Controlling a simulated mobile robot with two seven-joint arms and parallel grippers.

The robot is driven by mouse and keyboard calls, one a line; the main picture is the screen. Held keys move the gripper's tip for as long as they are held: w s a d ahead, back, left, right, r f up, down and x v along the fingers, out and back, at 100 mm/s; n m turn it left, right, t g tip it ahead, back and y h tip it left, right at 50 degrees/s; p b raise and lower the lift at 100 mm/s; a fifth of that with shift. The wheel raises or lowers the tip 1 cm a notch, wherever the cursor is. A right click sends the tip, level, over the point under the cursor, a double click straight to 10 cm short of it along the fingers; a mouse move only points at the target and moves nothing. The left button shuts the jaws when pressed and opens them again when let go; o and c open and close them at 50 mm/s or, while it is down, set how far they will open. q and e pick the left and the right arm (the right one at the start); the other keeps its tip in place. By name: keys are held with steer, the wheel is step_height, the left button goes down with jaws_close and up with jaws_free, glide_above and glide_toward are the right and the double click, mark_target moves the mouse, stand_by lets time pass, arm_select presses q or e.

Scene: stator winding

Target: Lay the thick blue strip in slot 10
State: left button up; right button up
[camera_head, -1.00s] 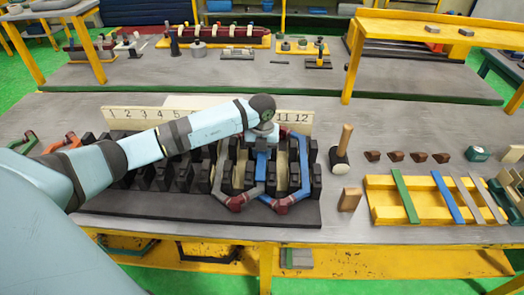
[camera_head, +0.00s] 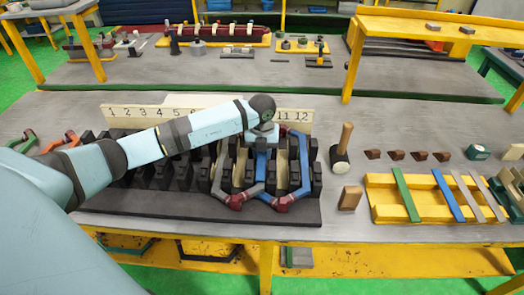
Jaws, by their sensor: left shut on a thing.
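My left gripper (camera_head: 263,137) is low over the right part of the dark slotted block (camera_head: 290,217), near the number board's 10, and is seen from above. It is shut on a blue piece (camera_head: 262,165), which I take for the blue strip; it runs down from the jaws along a slot. The arm hides the upper end and the number, so I cannot tell how deep it sits. A blue coil side (camera_head: 303,165) lies further right. Another blue strip (camera_head: 448,195) rests on the yellow rack (camera_head: 428,213). My right gripper is not in view.
A mallet (camera_head: 341,150) stands right of the block, with a wooden block (camera_head: 350,198) nearer. Several brown wedges lie beyond the rack, which also holds green (camera_head: 406,195) and grey strips. The numbered board (camera_head: 305,117) stands behind the block.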

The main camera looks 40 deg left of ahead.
mark_target(262, 155)
arm_select(q)
steer(key=o, duration=1.1)
steer(key=shift+r, duration=0.1)
steer(key=shift+r+p, duration=0.5)
steer(key=shift+r, duration=0.2)
step_height(262, 155, up, 8)
steer(key=p, duration=0.4)
steer(key=shift+f+p, duration=0.25)
steer(key=shift+p, duration=0.1)
